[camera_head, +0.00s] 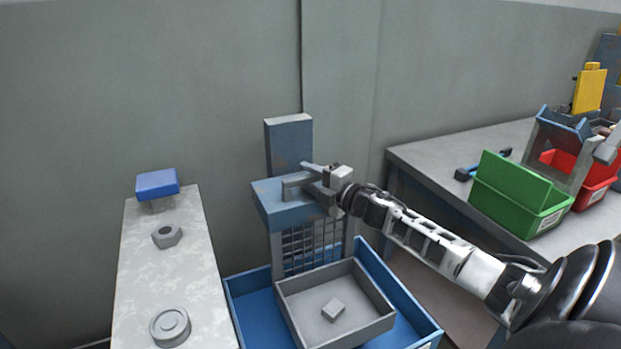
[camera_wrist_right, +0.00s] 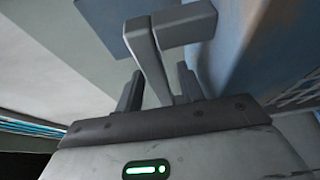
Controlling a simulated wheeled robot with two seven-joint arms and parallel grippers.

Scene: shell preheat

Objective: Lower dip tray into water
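A grey square tray (camera_head: 289,308) with a small grey block (camera_head: 333,310) in it sits within a larger blue bin (camera_head: 240,312). I cannot make out a water surface. Behind the tray stands a blue fixture (camera_head: 288,205) with a grey handle (camera_head: 297,183) on top and a mesh panel (camera_head: 313,240) below. My right gripper (camera_head: 318,177) is at this handle. In the right wrist view, the handle (camera_wrist_right: 150,62) runs between the two spread fingers (camera_wrist_right: 160,88), with gaps visible beside it. My left gripper is not in view.
A pale narrow bench (camera_head: 165,270) at left bears a blue block (camera_head: 157,183), a hex nut (camera_head: 167,236) and a round disc (camera_head: 170,326). A grey table (camera_head: 440,155) at right holds green (camera_head: 520,195) and red (camera_head: 592,190) bins. A wall stands behind.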

